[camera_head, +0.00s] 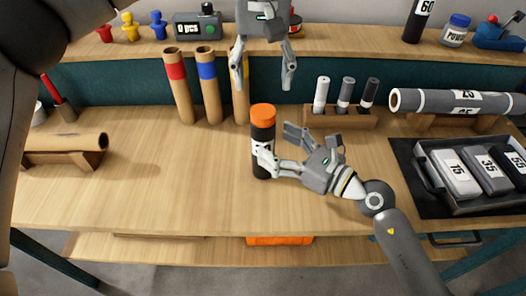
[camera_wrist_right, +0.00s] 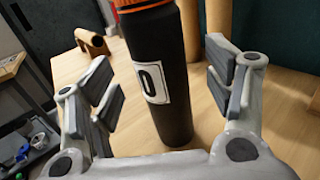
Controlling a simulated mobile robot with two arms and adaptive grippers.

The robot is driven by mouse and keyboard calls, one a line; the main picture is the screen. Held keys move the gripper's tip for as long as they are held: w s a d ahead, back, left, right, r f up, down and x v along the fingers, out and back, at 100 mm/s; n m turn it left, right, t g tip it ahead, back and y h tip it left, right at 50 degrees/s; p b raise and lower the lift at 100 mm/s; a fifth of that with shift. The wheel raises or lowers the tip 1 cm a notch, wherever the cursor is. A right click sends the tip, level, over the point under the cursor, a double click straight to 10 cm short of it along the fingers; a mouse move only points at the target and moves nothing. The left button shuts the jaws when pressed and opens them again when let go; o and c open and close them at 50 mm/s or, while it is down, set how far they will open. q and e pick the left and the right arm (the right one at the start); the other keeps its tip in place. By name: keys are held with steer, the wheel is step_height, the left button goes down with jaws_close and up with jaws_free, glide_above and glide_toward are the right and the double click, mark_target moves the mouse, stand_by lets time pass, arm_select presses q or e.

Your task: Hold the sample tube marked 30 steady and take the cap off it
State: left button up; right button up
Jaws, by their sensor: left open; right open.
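The sample tube (camera_head: 262,140) is a black upright cylinder with an orange cap (camera_head: 263,114), standing on the wooden bench. A white label on it is partly hidden by a finger in the head view. In the right wrist view the tube (camera_wrist_right: 165,110) shows only a "0" of its label, and the cap (camera_wrist_right: 140,4) is cut by the top edge. My right gripper (camera_head: 274,141) is open, with the tube between its spread fingers and gaps on both sides in the wrist view. My left gripper (camera_head: 262,89) is open and empty, pointing down, higher than the cap.
Cardboard tubes with red (camera_head: 178,85) and blue (camera_head: 208,85) bands stand behind, with a yellow-banded one (camera_head: 240,100) behind my left gripper. A marker rack (camera_head: 340,118), a grey roll (camera_head: 450,102) and a black tray (camera_head: 425,203) are at right. The bench's front left is clear.

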mark_target(263, 111)
steer(key=shift+x, duration=2.2)
jaws_close()
arm_select(q)
steer(key=m, duration=0.4)
steer(key=shift+m, duration=0.3)
steer(key=shift+f, duration=4)
steer(key=shift+c, duration=0.4)
